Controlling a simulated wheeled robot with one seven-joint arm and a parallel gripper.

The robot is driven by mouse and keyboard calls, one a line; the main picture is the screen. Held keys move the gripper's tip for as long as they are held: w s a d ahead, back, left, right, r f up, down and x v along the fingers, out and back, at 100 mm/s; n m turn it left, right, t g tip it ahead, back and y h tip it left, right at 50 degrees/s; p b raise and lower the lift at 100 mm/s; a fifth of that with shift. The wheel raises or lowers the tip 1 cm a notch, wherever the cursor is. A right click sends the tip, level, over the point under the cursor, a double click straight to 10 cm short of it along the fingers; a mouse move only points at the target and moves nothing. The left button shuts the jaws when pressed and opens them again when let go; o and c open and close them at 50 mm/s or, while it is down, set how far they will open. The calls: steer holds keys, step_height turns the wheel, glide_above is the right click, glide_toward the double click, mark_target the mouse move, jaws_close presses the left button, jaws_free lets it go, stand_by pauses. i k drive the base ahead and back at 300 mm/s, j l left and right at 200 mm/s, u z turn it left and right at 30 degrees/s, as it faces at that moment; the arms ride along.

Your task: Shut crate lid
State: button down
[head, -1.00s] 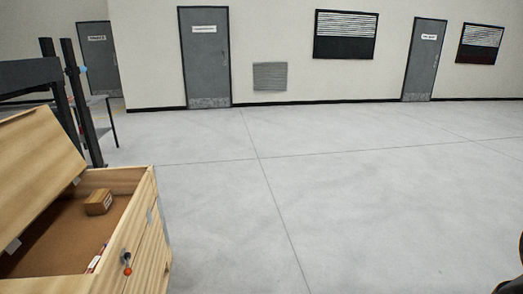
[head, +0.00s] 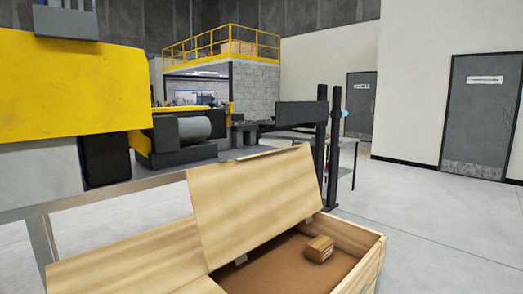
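In the head view a light wooden crate (head: 372,262) stands at the bottom, right of the middle. Its lid (head: 252,203) is raised and tilted back, hinged along the left side of the opening. Inside, a small brown cardboard box (head: 319,248) lies on the brown floor of the crate. The crate's front part is cut off by the lower picture edge. My gripper is not in view.
A flat wooden top (head: 140,262) adjoins the crate on the left, by a grey metal rail (head: 110,197). A yellow machine (head: 90,85) stands at the left. Dark posts (head: 327,160) and a table stand behind. Open floor (head: 440,220) lies to the right.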

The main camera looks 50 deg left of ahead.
mark_target(240, 205)
steer(key=i+u, duration=0.1)
steer(key=i, duration=1.3)
steer(key=i+u, duration=0.35)
steer(key=i+l+u, duration=0.2)
steer(key=u, duration=0.15)
steer(key=i+l+u, duration=0.3)
steer(key=j, duration=0.1)
